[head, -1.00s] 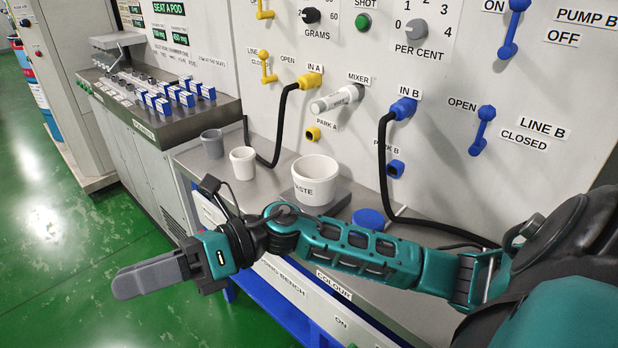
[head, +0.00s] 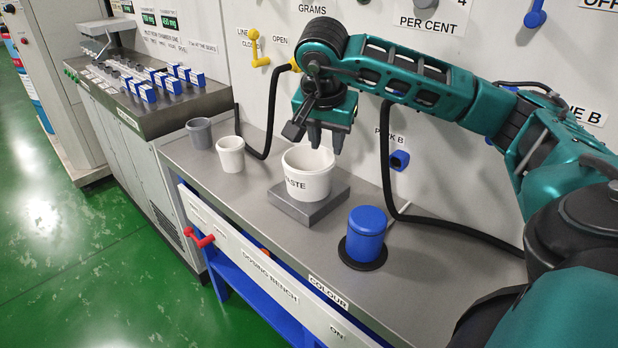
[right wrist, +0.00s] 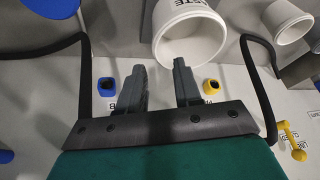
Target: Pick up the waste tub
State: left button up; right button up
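The waste tub (head: 308,178) is a white round cup lettered "WASTE". It stands upright and open-topped on a grey block on the bench. In the right wrist view the tub (right wrist: 190,38) shows at the top, with its rim just beyond the fingertips. My right gripper (head: 327,138) points down at the tub's far right rim in the head view. Its two dark fingers are apart; in the right wrist view the gripper (right wrist: 158,82) has nothing between its fingers. I cannot tell whether a finger touches the rim. My left gripper is not in view.
A white cup (head: 231,155) and a grey cup (head: 199,133) stand left of the tub. A blue lidded container (head: 366,235) sits on a dark disc to the right. Black hoses (head: 387,170) hang along the panel.

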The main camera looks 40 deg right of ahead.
aim_at(331, 164)
jog(key=shift+s+b+x, duration=0.15)
jog(key=shift+b+x, duration=0.15)
jog(key=shift+x, duration=2.05)
jog(key=shift+s+b+x, duration=0.1)
jog(key=shift+b+x, duration=0.2)
jog(key=shift+x, duration=2)
jog(key=shift+c, duration=0.2)
grip_shut()
